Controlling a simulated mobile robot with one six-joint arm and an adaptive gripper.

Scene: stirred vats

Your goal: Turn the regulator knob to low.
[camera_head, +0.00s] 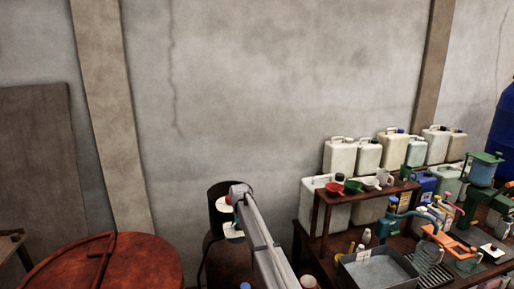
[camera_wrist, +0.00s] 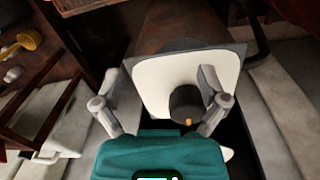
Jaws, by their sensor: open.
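The regulator knob (camera_wrist: 186,101) is a dark round knob with an orange mark on its lower edge. It sits on a pale plate (camera_wrist: 152,82) in the wrist view. My gripper (camera_wrist: 159,78) is open, with a grey finger on either side of the view. The knob lies between the fingers, closer to the right one. I cannot tell whether that finger touches it. No low marking is readable. In the head view, my arm reaches a dark cylinder (camera_head: 217,258) with pale plates (camera_head: 223,204); the knob cannot be made out there.
A rusty round lid or vat top (camera_head: 125,268) lies left of the cylinder. On the right, a brown bench (camera_head: 310,238) carries white jugs (camera_head: 340,157), bottles and a grey tray (camera_head: 375,272). A concrete wall (camera_head: 280,80) stands behind.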

